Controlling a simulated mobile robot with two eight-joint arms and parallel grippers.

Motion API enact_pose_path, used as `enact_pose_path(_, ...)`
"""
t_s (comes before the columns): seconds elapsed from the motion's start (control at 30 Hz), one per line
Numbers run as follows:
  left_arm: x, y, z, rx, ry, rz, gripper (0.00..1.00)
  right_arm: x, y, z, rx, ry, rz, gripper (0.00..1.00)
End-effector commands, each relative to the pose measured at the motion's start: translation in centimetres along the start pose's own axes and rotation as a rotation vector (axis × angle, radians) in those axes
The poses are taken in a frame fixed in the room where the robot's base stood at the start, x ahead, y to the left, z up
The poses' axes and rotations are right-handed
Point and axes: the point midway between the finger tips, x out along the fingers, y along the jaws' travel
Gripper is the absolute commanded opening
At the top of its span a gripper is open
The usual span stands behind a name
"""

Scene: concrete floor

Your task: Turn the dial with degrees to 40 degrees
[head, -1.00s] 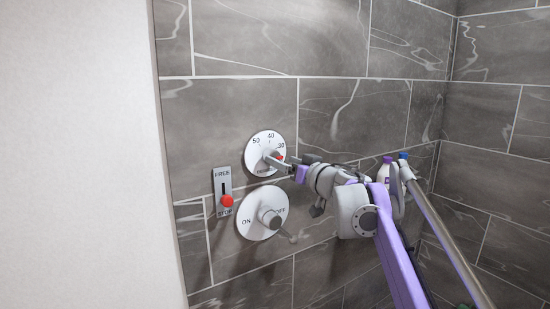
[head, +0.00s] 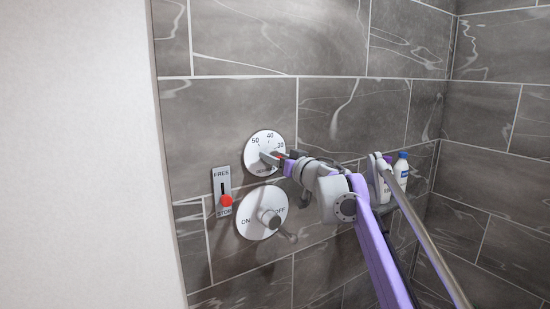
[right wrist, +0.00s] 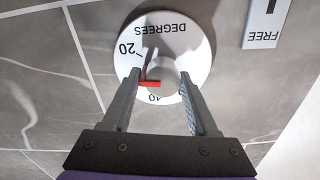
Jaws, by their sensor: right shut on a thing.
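The degrees dial (head: 262,139) is a white disc on the tiled wall, marked 50, 40 and 30 in the head view. It also shows upside down in the right wrist view (right wrist: 190,30), with 20 and 40 readable. Its red pointer (right wrist: 150,84) lies between 20 and 40, near where 30 is hidden by a finger. My right gripper (right wrist: 163,78) is shut on the dial's central knob (right wrist: 165,70), one finger on each side. In the head view the right gripper (head: 273,157) reaches the dial from the right. My left gripper is not in view.
Below is a white ON/OFF dial (head: 250,226) with a grey knob and lever. Left of it is a FREE/STOP slider (head: 222,183) with a red knob. Bottles (head: 402,170) stand at the right by the corner. A pale wall (head: 75,150) is on the left.

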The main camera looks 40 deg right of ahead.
Motion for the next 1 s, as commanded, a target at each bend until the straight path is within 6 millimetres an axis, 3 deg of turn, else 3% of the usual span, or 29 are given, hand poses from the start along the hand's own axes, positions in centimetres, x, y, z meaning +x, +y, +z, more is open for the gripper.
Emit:
enact_pose_path(0.03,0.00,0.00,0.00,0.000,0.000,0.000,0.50,0.02,-0.18,0.00,0.000,0.000,-0.004,0.16)
enact_pose_path(0.1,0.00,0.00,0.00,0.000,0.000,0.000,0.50,0.02,-0.21,0.01,0.000,0.000,-0.005,0.04)
enact_pose_path(1.0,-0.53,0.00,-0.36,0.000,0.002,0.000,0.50,0.05,-0.45,-0.07,-0.070,0.000,-0.010,0.04)
